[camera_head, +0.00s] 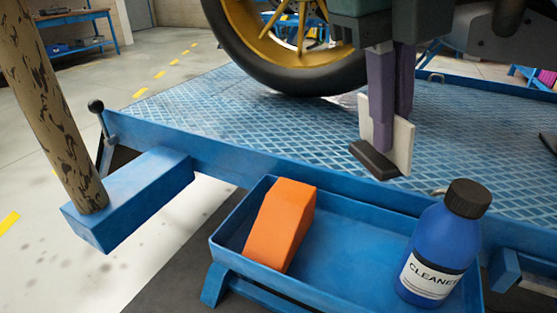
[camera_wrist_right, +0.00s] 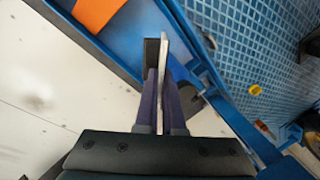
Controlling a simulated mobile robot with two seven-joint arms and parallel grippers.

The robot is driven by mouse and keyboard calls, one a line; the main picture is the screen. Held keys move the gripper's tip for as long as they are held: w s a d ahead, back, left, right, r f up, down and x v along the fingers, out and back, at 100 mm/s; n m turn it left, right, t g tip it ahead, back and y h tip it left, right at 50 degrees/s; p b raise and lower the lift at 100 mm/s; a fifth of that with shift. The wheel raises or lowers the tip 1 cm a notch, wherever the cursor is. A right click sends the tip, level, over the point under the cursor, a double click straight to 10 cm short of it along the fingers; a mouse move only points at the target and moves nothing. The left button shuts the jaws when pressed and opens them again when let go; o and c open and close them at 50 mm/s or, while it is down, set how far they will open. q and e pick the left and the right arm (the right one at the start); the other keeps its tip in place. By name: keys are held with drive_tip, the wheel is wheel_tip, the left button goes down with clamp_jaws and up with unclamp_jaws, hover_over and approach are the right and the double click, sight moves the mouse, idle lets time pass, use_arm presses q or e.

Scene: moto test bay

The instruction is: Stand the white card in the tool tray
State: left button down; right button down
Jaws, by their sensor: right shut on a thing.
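My right gripper (camera_head: 385,130) comes down from the top of the head view, its purple fingers shut on the white card (camera_head: 404,145). The card is roughly upright, with a dark block (camera_head: 374,160) along its lower edge. In the head view it appears behind the tool tray's far wall, against the blue deck; its height above the deck is unclear. The blue tool tray (camera_head: 340,262) is in front, at the bottom. In the right wrist view the card (camera_wrist_right: 165,45) shows edge-on between the fingers (camera_wrist_right: 160,95), with the tray (camera_wrist_right: 125,42) beside it. My left gripper is not in view.
An orange wedge (camera_head: 280,225) lies at the tray's left and a blue cleaner bottle (camera_head: 440,245) stands at its right. The tray's middle is clear. A motorcycle wheel (camera_head: 290,70) rests on the deck behind. A mottled brown post (camera_head: 50,110) rises at the left.

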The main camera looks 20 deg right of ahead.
drive_tip(key=a+b+x, duration=0.1)
drive_tip(key=x, duration=0.4)
drive_tip(key=a+b+x, duration=0.1)
drive_tip(key=b+x, duration=0.1)
drive_tip(key=x, duration=0.4)
drive_tip(key=a+f+b+x, duration=0.1)
drive_tip(key=a+b+x, duration=0.1)
drive_tip(key=x, duration=0.3)
drive_tip(key=shift+w+f, duration=0.1)
drive_tip(key=shift+f, duration=0.2)
drive_tip(key=c, duration=1)
unclamp_jaws()
drive_tip(key=shift+f, duration=0.1)
